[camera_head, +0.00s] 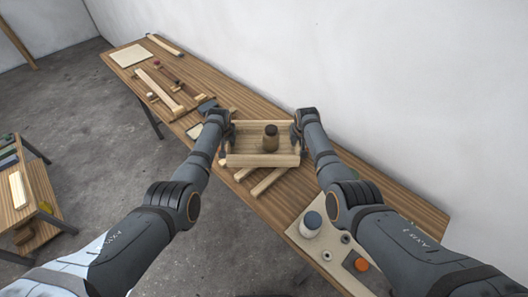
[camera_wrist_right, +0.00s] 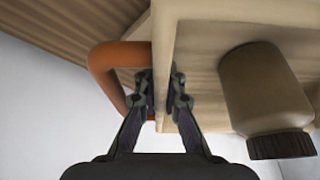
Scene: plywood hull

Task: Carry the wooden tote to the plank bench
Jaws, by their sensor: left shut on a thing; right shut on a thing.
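The wooden tote (camera_head: 262,160) is a shallow pale box, roughly level, over the middle of the long plank-topped bench (camera_head: 385,190). A brown jar (camera_head: 270,138) with a dark lid stands inside it. My left gripper (camera_head: 227,140) is shut on the tote's left end. My right gripper (camera_head: 298,140) is shut on its right end. In the right wrist view my right fingers (camera_wrist_right: 163,95) pinch the tote's end wall (camera_wrist_right: 163,50), beside an orange handle (camera_wrist_right: 112,75). Any gap between tote and bench is hard to judge.
Pale wooden strips (camera_head: 268,181) lie on the bench just in front of the tote. A board (camera_head: 318,238) with a white-and-blue container (camera_head: 310,224) is at the near right. Tools and strips (camera_head: 160,90) lie at the far left. A white wall runs behind. A smaller table (camera_head: 38,195) stands left.

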